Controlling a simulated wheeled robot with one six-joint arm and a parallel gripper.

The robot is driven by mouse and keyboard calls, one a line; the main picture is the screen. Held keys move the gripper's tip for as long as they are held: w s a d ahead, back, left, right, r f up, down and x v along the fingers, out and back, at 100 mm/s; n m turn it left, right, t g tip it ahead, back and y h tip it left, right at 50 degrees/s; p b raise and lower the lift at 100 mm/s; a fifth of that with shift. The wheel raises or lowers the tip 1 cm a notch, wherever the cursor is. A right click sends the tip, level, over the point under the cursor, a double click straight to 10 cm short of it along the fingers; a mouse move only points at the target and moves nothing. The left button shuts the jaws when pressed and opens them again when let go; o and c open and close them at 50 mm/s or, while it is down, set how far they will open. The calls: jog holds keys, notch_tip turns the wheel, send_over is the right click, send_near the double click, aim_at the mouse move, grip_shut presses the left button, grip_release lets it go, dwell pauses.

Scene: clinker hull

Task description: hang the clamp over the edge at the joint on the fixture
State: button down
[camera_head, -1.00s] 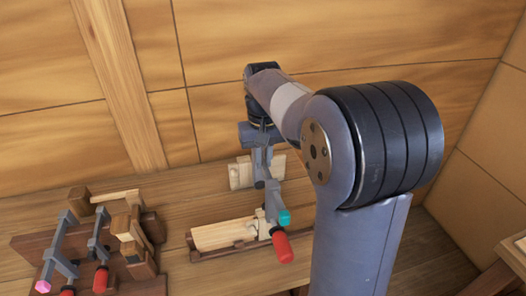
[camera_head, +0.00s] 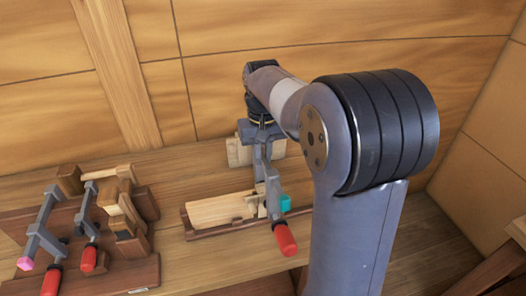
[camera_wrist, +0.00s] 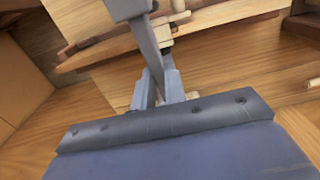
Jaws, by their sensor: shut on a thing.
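A grey clamp (camera_head: 272,192) with a red handle (camera_head: 285,238) and a teal pad (camera_head: 285,203) hangs from my gripper (camera_head: 263,160), which is shut on its grey bar. The clamp is at the right end of the fixture, a pale board (camera_head: 222,210) on a dark wooden base (camera_head: 205,234). I cannot tell whether it touches the board or hangs over its edge. In the wrist view the grey bar (camera_wrist: 150,42) runs up from between my gripper's fingers (camera_wrist: 158,90), with the fixture's wood (camera_wrist: 225,14) behind it. The joint is not clear.
A dark wooden rack (camera_head: 105,275) at the left holds two similar clamps (camera_head: 42,232) (camera_head: 88,222) with red handles. A pale block (camera_head: 240,153) stands behind the fixture near the wall. Bare bench (camera_head: 175,268) lies in front of the fixture.

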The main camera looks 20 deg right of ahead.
aim_at(263, 184)
notch_tip(263, 184, down, 2)
jog(key=shift+s+f+b, duration=0.15)
jog(key=shift+f+b, duration=0.05)
jog(key=shift+b, duration=0.85)
jog(key=shift+s+f+b, duration=0.25)
jog(key=shift+f+b, duration=0.05)
jog(key=shift+f, duration=0.2)
jog(key=shift+s+f+b, duration=0.2)
jog(key=shift+f+b, duration=0.05)
jog(key=shift+f, duration=0.25)
jog(key=shift+w+f, duration=0.1)
jog(key=shift+f, duration=0.3)
jog(key=shift+w+f+b, duration=0.35)
jog(key=shift+f, duration=0.4)
jog(key=shift+r, duration=0.15)
